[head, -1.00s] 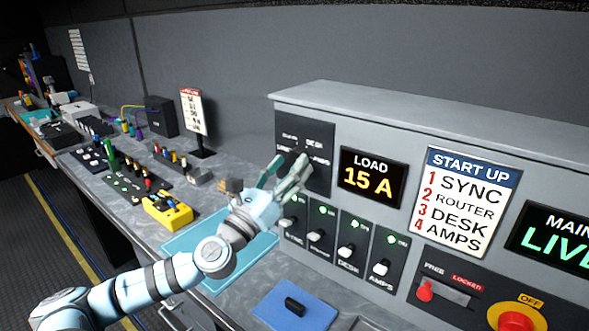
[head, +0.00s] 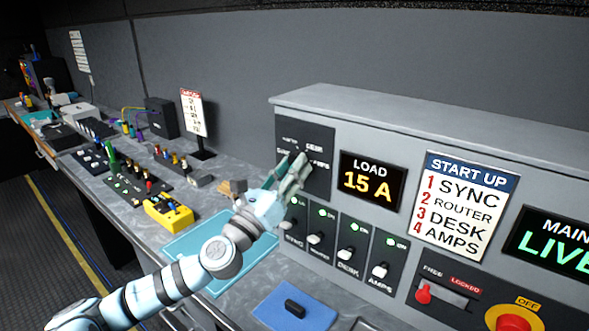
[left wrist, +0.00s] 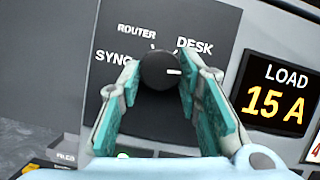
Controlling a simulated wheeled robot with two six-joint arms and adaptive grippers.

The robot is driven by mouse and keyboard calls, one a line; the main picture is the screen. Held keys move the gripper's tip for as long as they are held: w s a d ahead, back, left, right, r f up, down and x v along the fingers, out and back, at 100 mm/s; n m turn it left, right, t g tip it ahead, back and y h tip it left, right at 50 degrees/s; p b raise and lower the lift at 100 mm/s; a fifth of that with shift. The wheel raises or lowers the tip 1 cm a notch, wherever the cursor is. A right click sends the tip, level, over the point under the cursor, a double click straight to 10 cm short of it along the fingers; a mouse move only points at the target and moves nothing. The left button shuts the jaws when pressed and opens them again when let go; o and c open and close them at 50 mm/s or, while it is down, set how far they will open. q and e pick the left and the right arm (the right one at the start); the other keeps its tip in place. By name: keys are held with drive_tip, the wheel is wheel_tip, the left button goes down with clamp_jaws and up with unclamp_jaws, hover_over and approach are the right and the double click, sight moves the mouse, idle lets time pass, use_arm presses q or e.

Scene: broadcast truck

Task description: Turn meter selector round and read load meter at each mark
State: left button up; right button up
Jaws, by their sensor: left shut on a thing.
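The meter selector is a round black knob (left wrist: 158,70) on a dark panel (head: 318,137). SYNC, ROUTER and DESK labels show around it in the left wrist view. Its white pointer line points right, below DESK; the label there is behind a finger, though AMPS shows partly in the head view. My left gripper (head: 296,160) is shut on the knob, one teal-padded finger on each side. In the head view the fingers hide the knob. The load meter (head: 372,181) reads 15 A, also in the left wrist view (left wrist: 277,93). My right gripper is not in view.
Below the selector is a row of switches (head: 346,256) with green lights. A start-up sign (head: 467,207) lists SYNC, ROUTER, DESK, AMPS. A live display (head: 555,240) and a red-and-yellow OFF control (head: 516,317) are at right. A teal tray (head: 190,248) and blue mat (head: 270,312) lie on the counter.

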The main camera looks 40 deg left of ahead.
use_arm(q)
drive_tip(key=n+g+p, duration=0.3)
drive_tip(key=n+p, duration=0.1)
drive_tip(key=n, duration=0.7)
drive_tip(key=r+n+g+h+p, duration=0.1)
drive_tip(key=n+g+p, duration=0.2)
drive_tip(key=n, duration=0.9)
drive_tip(key=n+g+p, duration=0.2)
drive_tip(key=n+p, duration=0.5)
drive_tip(key=n, duration=0.4)
drive_tip(key=shift+r+n+g+h, duration=0.2)
drive_tip(key=shift+n+g+h, duration=0.2)
drive_tip(key=o, duration=1.1)
drive_tip(key=shift+o, duration=0.2)
drive_tip(key=shift+a, duration=0.1)
